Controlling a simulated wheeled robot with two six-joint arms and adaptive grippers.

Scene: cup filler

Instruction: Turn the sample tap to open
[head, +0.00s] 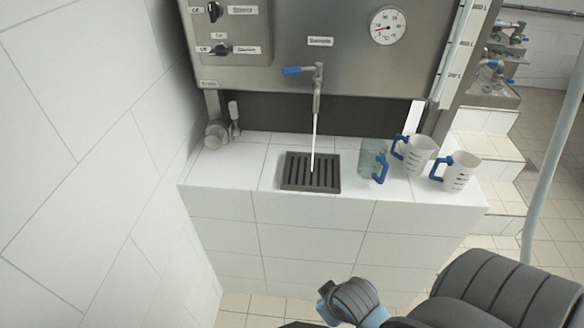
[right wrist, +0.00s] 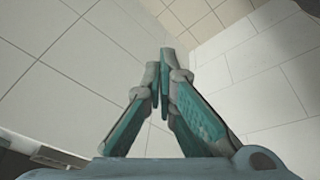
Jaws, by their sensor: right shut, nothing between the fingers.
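The sample tap (head: 317,88) sticks out from the steel panel under a label. Its blue lever (head: 292,71) points left, across the spout. A thin white stream (head: 313,140) runs from the spout down to the dark drain grate (head: 312,171). My right gripper (right wrist: 164,58) is shut and empty in the right wrist view, with its fingertips together in front of tiled surfaces. In the head view, part of my right arm shows at the bottom right, well below and apart from the tap. My left gripper is not in view.
A clear jug (head: 371,158) with a blue handle and two white measuring jugs (head: 416,153) (head: 462,170) stand on the tiled ledge (head: 235,177) right of the grate. A valve (head: 217,133) sits at the ledge's left. A tiled wall (head: 80,130) bounds the left side. Space before the tap is free.

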